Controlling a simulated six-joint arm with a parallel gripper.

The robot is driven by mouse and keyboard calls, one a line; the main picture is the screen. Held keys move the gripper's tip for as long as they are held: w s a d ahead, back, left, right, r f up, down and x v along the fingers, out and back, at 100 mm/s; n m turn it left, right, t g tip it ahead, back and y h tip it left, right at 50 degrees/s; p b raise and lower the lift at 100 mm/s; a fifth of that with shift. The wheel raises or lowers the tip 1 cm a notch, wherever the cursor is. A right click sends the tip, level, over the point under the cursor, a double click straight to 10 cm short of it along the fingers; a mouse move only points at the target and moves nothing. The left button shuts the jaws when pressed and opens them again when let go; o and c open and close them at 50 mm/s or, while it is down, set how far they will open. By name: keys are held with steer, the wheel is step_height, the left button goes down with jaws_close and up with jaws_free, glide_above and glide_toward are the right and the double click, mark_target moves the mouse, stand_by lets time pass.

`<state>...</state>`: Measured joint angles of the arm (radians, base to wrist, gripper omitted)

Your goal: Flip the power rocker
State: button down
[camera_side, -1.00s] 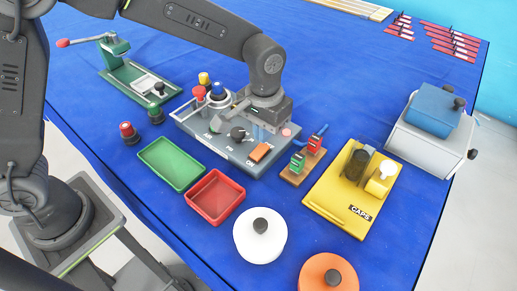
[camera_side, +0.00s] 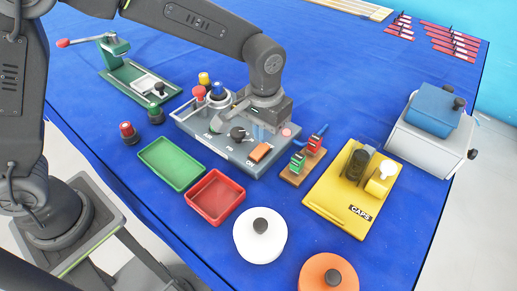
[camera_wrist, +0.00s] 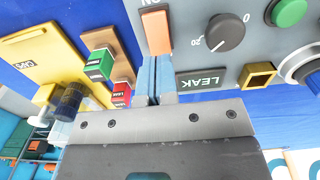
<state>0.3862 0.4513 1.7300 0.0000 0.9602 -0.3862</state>
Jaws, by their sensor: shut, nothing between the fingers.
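The power rocker is an orange switch (camera_side: 260,152) at the front right of the grey control panel (camera_side: 225,150), beside the ON label. In the wrist view the orange rocker (camera_wrist: 157,32) lies just beyond my fingertips, in line with them. My gripper (camera_wrist: 154,62) is shut and empty, its two blue fingers side by side, with the tips at or very near the rocker's lower edge; I cannot tell whether they touch. In the side view my gripper (camera_side: 262,130) points down over the panel, just behind the rocker.
A black knob (camera_wrist: 226,32) and a LEAK label (camera_wrist: 202,81) are close by. A wooden block with red and green connectors (camera_side: 303,160) stands right of the panel, before the yellow CAPS board (camera_side: 335,205). Green (camera_side: 148,176) and red (camera_side: 198,207) trays lie in front.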

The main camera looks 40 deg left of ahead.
mark_target(263, 146)
steer(key=shift+f, duration=1.35)
stand_by(0.6)
steer(key=shift+r, duration=3.55)
steer(key=s+a+r+t, duration=0.3)
steer(key=s+a+r, duration=0.6)
steer(key=a, duration=0.2)
steer(key=s+a+t, duration=0.2)
steer(key=s+a, duration=0.3)
steer(key=s, duration=0.4)
steer(key=shift+s+a+f+t, duration=0.15)
steer(key=shift+s+f+t, duration=0.15)
steer(key=shift+s, duration=0.1)
